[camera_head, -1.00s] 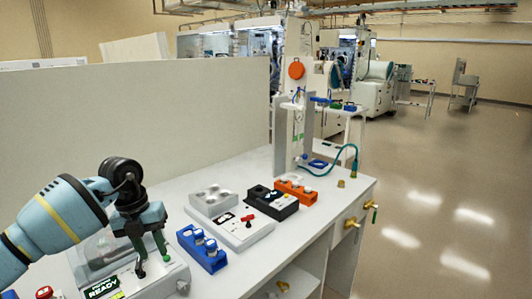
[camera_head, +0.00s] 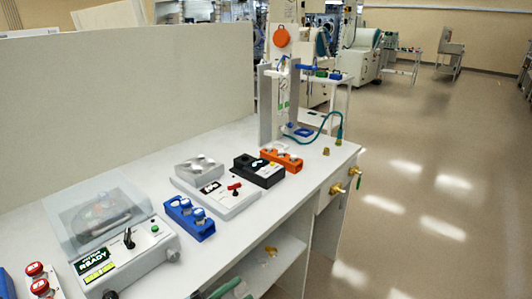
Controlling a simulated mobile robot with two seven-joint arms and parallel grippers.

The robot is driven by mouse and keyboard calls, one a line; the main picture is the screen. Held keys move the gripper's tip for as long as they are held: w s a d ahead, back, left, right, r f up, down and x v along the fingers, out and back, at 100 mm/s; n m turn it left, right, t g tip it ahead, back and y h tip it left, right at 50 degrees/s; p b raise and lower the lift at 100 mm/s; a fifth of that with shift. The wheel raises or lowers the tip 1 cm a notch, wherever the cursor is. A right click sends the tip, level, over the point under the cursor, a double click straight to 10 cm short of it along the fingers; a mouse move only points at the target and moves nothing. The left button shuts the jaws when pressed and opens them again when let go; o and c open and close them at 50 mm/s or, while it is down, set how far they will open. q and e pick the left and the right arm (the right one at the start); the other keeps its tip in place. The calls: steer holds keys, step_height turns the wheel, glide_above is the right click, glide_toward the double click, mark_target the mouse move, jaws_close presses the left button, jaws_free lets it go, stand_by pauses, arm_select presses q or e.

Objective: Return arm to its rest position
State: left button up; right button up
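My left arm no longer crosses the bench top. My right gripper and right arm are not in view.
On the white bench (camera_head: 120,176) stand a clear-lidded device with a READY display (camera_head: 95,263), a blue rack (camera_head: 190,219), a grey-white unit with a red lever (camera_head: 222,198), a black block (camera_head: 258,172) and an orange rack (camera_head: 283,159). Open floor lies right.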

arm_select(q)
steer(key=s+a+f+n+g+y, duration=0.1)
steer(key=s+a+f+n+y, duration=0.6)
steer(key=s+f, duration=0.4)
steer(key=s+a+f+n+g+y, duration=0.2)
steer(key=s+a+f+n+y, duration=0.5)
steer(key=s+f+n, duration=0.3)
steer(key=shift+s+f, duration=0.85)
steer(key=shift+s, duration=0.1)
